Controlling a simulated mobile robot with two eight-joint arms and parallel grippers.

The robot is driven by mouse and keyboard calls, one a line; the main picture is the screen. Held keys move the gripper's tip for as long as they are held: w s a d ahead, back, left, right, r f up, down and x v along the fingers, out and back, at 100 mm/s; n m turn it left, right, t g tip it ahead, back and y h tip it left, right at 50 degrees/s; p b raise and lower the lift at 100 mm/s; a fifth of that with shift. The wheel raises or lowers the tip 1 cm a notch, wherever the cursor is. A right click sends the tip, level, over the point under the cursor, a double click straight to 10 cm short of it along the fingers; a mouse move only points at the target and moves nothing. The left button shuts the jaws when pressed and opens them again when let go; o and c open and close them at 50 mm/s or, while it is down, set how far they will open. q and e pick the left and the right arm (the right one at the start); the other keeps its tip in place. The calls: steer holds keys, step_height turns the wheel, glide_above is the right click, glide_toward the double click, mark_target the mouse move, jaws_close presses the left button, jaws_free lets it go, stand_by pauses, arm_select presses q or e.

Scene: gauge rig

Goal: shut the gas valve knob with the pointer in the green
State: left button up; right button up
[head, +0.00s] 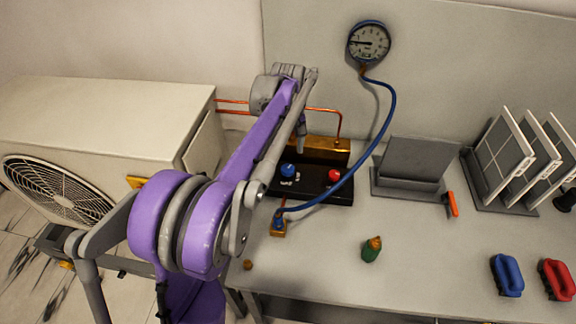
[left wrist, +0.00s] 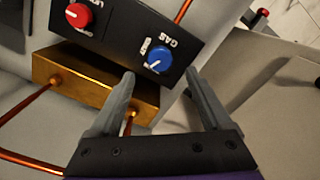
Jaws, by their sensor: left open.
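The blue gas valve knob (head: 288,170) sits on the black manifold block (head: 312,184). In the left wrist view the blue knob (left wrist: 159,57) is beside the GAS lettering, with a pale mark on its face. My left gripper (left wrist: 160,76) is open, its fingertips on either side of the knob's near edge in that view; contact cannot be told. In the head view my left gripper (head: 301,140) is above the block, mostly hidden by its arm. The round gauge (head: 369,41) on the wall has its pointer toward the left; no green zone can be made out.
A red knob (head: 335,175) is right of the blue one. A blue hose (head: 390,110) runs from gauge to brass fitting (head: 278,226). A brass block (head: 340,150) and copper pipes (head: 322,110) are behind. A green bottle-like item (head: 372,249) stands on the bench.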

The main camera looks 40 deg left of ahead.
mark_target(287, 168)
arm_select(q)
step_height(287, 168, down, 7)
steer(key=shift+r, duration=0.1)
stand_by(0.3)
jaws_close()
steer(key=shift+m, duration=0.3)
steer(key=m, duration=1.1)
steer(key=shift+a, duration=0.1)
steer(key=shift+m, duration=0.5)
